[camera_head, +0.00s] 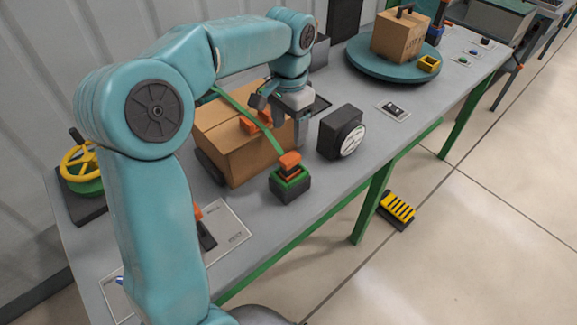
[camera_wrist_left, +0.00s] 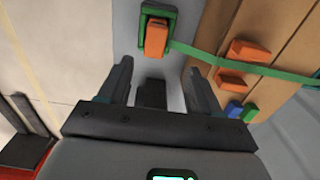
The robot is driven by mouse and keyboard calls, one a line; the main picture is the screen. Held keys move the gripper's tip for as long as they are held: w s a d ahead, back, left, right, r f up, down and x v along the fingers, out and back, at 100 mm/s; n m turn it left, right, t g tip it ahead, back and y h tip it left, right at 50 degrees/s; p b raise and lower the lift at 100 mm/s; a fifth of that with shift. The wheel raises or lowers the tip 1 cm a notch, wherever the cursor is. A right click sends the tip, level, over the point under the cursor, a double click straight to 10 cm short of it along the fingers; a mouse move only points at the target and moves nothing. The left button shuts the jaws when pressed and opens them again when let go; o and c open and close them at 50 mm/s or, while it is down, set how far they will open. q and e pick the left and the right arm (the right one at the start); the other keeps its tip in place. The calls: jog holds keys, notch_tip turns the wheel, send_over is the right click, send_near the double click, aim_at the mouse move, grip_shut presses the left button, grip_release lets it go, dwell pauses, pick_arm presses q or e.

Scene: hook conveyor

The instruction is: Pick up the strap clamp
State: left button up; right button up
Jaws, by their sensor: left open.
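An orange clamp-like block (camera_head: 289,161) sits upright in a dark holder with a green rim (camera_head: 290,184) near the table's front edge. A green strap (camera_head: 246,118) runs from it across the cardboard box (camera_head: 245,163). In the left wrist view the orange block (camera_wrist_left: 156,38) and green rim (camera_wrist_left: 145,10) lie ahead of the fingers. My left gripper (camera_head: 282,118) is open and empty, above the table at the box's right side. In the left wrist view its fingers (camera_wrist_left: 157,78) stand apart, short of the block. My right gripper is not in view.
Orange pieces (camera_wrist_left: 250,50) sit on the box. A black round-faced gauge (camera_head: 342,133) stands right of the gripper. A blue turntable (camera_head: 365,66) carries another box. A yellow handwheel (camera_head: 79,163) is at the left. Table between holder and gauge is clear.

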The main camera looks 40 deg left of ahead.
aim_at(290, 157)
pick_arm(q)
jog(key=f, duration=0.3)
jog(key=shift+s+d, duration=0.15)
jog(key=shift+s, duration=0.05)
jog(key=shift+f, duration=0.65)
jog(key=f, duration=0.4)
jog(key=shift+s+d+f, duration=0.15)
jog(key=shift+d+f, duration=0.1)
jog(key=shift+f, duration=0.25)
jog(key=c, duration=1.1)
